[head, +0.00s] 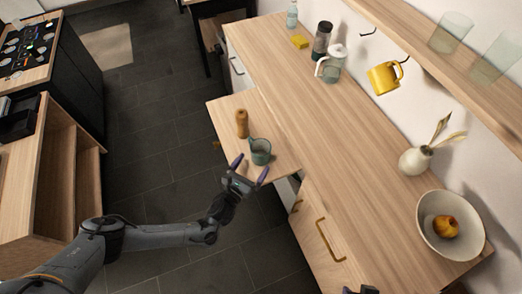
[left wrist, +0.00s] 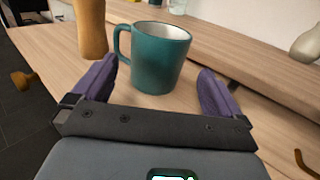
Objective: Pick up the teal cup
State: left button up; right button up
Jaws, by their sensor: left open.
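The teal cup (head: 261,152) stands upright on the lower wooden table (head: 226,118) near its front edge. In the left wrist view the cup (left wrist: 158,62) is close ahead, with its handle on the left and its pale inside showing. My left gripper (head: 250,168) is open, just in front of the cup. In the left wrist view its purple fingers (left wrist: 157,76) are spread to either side of the cup's near side, with gaps visible. Nothing is held. A small dark part at the bottom edge of the head view seems to be my right gripper (head: 362,289); its jaws are unclear.
A brown wooden mill (head: 242,124) stands close by the cup on its handle side; it also shows in the left wrist view (left wrist: 91,28). The long counter (head: 345,150) lies behind, with a yellow mug (head: 382,78) hanging above it and a bowl (head: 428,232) at right.

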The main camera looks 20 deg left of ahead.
aim_at(265, 145)
pick_arm(q)
jog(key=shift+w+d+b, duration=0.25)
jog(key=shift+w+b, duration=0.1)
jog(key=shift+w, duration=1.45)
jog(key=shift+w+d+b, duration=0.2)
jog(key=shift+w+b, duration=0.15)
jog(key=shift+w, duration=1.4)
jog(key=c, duration=1.1)
